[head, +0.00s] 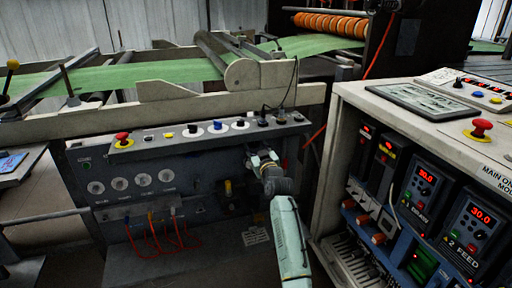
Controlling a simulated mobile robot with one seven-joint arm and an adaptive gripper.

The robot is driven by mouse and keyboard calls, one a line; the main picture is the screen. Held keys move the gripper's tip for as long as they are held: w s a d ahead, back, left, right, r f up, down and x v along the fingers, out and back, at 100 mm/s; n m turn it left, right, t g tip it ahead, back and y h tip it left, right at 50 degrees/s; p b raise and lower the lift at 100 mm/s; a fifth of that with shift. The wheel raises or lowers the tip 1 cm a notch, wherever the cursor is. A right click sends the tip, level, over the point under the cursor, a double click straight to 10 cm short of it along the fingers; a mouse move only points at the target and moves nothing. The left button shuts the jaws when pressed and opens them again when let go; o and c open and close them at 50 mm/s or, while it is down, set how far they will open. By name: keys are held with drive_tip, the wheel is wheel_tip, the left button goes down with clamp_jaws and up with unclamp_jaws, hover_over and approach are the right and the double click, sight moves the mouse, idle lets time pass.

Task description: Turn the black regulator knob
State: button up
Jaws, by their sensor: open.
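My gripper (264,157) is open in front of the grey machine's front panel, just below the sloping control strip. Its fingers point away from me toward the panel, and nothing shows between them. A small dark fitting with a yellow part (228,187) sits on the panel to the left of my gripper; it may be the regulator, but its knob is too small and dark to make out. Which one is the regulator knob I cannot tell. My gripper and arm hide part of the panel.
A red stop button (122,138) stands at the strip's left end. Red and orange cables (160,240) hang low on the left. A white cabinet (330,150) with drives and red displays stands close on my arm's right. Green web (150,74) runs above.

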drive_tip(key=shift+w+a, duration=0.1)
drive_tip(key=shift+w, duration=0.2)
drive_tip(key=shift+c, duration=0.4)
clamp_jaws()
